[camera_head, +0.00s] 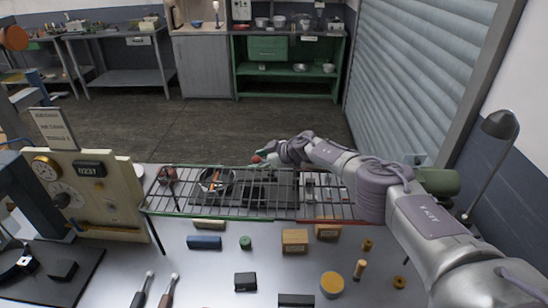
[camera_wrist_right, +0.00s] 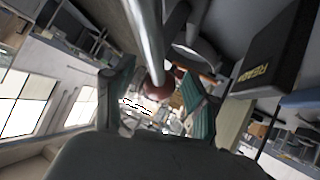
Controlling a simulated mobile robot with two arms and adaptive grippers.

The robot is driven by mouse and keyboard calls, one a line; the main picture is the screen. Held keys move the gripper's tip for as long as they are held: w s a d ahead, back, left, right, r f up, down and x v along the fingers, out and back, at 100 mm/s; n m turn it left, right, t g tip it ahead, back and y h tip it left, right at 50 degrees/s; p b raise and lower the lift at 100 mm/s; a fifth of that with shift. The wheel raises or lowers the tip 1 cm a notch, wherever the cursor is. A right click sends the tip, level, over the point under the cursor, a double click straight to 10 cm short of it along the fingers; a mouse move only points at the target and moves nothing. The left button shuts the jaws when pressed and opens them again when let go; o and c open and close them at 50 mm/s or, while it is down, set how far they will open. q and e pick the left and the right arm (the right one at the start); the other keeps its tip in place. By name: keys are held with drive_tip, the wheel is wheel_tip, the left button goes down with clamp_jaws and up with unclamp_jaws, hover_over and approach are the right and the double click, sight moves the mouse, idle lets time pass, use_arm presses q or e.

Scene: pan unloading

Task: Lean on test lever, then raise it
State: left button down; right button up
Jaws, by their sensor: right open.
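The test lever shows in the right wrist view as a pale metal rod (camera_wrist_right: 146,35) ending in a dark red knob (camera_wrist_right: 157,85). My right gripper (camera_wrist_right: 156,100) is open, with one teal finger on each side of the knob; whether either touches it I cannot tell. In the head view a red knob (camera_head: 256,159) shows at the tip of my right gripper (camera_head: 266,159), above the far side of the wire rack. The lever's rod and pivot are not clear in the head view. My left gripper is not in view.
A wire rack (camera_head: 235,212) stands over the worktable, with a pan (camera_head: 217,180) behind its bars. A cream gauge panel (camera_head: 100,200) and another red-topped item (camera_head: 167,174) are to the left. Several small blocks, including a blue one (camera_head: 204,242), lie in front. A lamp (camera_head: 500,125) stands right.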

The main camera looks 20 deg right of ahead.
drive_tip(key=v, duration=1.1)
drive_tip(key=shift+s, duration=0.25)
